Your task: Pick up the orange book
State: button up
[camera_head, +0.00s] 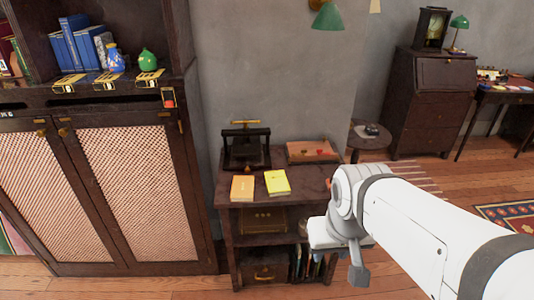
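The orange book (242,188) lies flat on top of a small dark wooden table (310,190), near its front left. A bright yellow book or pad (277,182) lies just to its right, with a narrow gap between them. My gripper (357,274) is at the lower right, in front of the table's right side and apart from the orange book. Only part of it shows below my white arm, so I cannot tell whether it is open or shut. I see nothing held in it.
A dark press-like device (246,148) and a flat wooden box (313,151) stand behind the books. A tall cabinet (110,190) stands close on the left. A round side table (370,136) and a dark desk (432,100) are at the back right.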

aim_at(243, 186)
jog(key=z, duration=0.05)
jog(key=k, duration=1.05)
jog(key=u, duration=0.75)
jog(key=i, duration=1.6)
jog(key=z, duration=0.45)
jog(key=i, duration=0.85)
jog(key=z, duration=0.75)
jog(key=k, duration=0.9)
jog(key=z, duration=0.15)
jog(key=i, duration=0.55)
jog(key=u, duration=0.05)
